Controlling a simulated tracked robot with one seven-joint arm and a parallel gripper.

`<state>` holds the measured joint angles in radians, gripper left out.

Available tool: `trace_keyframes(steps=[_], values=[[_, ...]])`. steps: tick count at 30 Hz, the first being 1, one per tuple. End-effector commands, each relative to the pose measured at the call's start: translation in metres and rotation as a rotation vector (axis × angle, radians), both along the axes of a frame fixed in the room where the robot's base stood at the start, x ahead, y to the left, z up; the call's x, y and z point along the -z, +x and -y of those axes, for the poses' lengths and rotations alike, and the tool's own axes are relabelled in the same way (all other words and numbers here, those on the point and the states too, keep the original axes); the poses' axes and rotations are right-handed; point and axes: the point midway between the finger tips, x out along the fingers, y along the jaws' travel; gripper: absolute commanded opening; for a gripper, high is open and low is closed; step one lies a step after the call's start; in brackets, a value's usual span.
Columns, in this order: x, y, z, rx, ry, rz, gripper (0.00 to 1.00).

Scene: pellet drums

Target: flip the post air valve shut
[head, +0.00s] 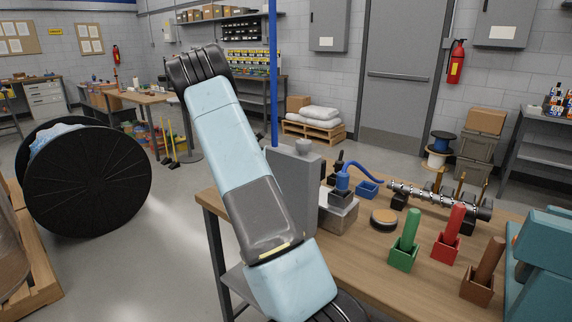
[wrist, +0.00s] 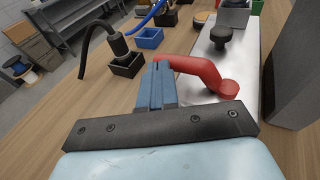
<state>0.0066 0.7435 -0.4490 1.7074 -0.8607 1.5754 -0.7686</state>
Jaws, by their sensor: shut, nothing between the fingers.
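A red valve lever (wrist: 195,69) shows in the wrist view, with its round hub (wrist: 229,88) at the right, beside a pale metal panel (wrist: 242,60). The lever runs left from the hub, and its far end lies just beyond my fingertips. My gripper (wrist: 158,75) is shut and empty, with its blue-grey fingers together. I cannot tell whether the fingers touch the lever. In the head view, a grey upright block (head: 296,180) stands at the near corner of the bench, partly behind my arm. The lever and my gripper are hidden there.
The wooden bench (head: 345,255) holds a black box with a black hose (wrist: 125,66), a blue box (wrist: 149,38), a green-handled tool (head: 408,230), a red-handled tool (head: 452,222) and a metal screw shaft (head: 425,196). A black knob (wrist: 220,37) rises near the lever.

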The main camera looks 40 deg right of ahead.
Motion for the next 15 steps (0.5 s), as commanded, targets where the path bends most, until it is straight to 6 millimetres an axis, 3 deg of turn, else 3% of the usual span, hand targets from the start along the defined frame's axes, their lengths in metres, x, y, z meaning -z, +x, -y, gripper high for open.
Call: trace_keyframes(steps=[15], values=[[0.0001, -0.0056, 0.0048, 0.001, -0.001, -0.002, 0.0]])
